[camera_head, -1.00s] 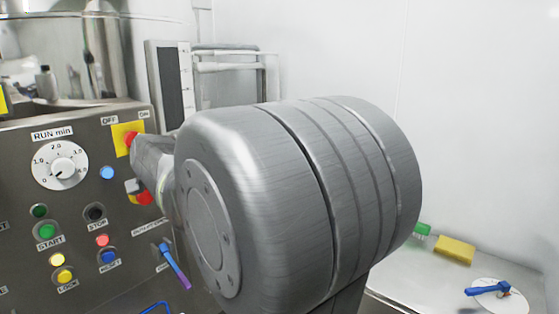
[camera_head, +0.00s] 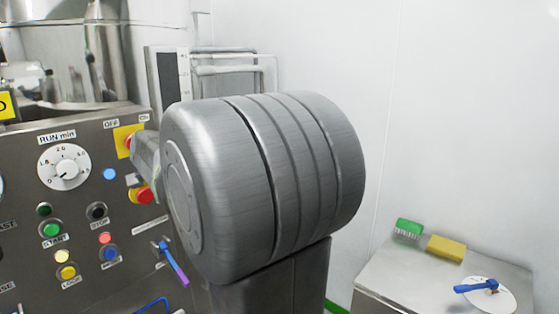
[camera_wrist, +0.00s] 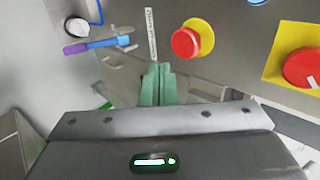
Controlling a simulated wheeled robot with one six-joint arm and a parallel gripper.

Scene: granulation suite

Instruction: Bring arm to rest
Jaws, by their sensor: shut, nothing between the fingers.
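My gripper (camera_wrist: 158,70) shows in the wrist view with its two green fingertips together and nothing between them. It is in front of the metal control panel (camera_wrist: 240,55), apart from the red emergency button (camera_wrist: 186,42) on its yellow collar and the red-and-yellow rotary switch (camera_wrist: 302,66). In the head view my large grey arm link fills the middle and hides the gripper fingers. The red button (camera_head: 141,195) shows just left of my arm there.
The control panel (camera_head: 120,235) carries a white dial (camera_head: 64,167), several coloured buttons and a blue-purple key handle (camera_head: 174,264). At right a metal table (camera_head: 400,285) holds a green brush (camera_head: 408,228), a yellow sponge (camera_head: 446,248) and a blue-handled tool (camera_head: 476,286). White wall space lies above it.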

